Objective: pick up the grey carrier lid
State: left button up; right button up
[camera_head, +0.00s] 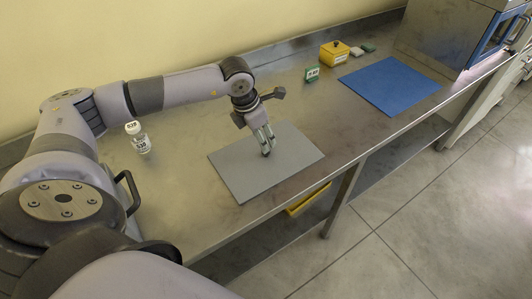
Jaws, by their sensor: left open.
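I cannot make out a grey carrier lid for certain. A flat grey mat (240,178) lies on the metal bench, near its front edge. My left gripper (267,147) points down over the upper right part of this mat, with its jaws open. A small dark spot shows at its fingertips; it is too small to tell whether it is an object or part of the fingers. Whether the fingertips touch the mat is also unclear. My right gripper is not in view.
Labelled bottles (140,142) stand left of the mat. A blue mat (390,85) lies bare at right, before a metal cabinet (445,38). The bench's front edge is close.

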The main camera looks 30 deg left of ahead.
pick_arm(q)
jog(key=shift+f, duration=0.2)
jog(key=shift+d+f, duration=0.15)
jog(key=shift+f, duration=0.1)
jog(key=p+x, duration=0.2)
jog(key=x, duration=0.2)
jog(key=shift+s+f, duration=0.15)
jog(key=shift+f, duration=0.25)
jog(key=c, duration=1.1)
grip_shut()
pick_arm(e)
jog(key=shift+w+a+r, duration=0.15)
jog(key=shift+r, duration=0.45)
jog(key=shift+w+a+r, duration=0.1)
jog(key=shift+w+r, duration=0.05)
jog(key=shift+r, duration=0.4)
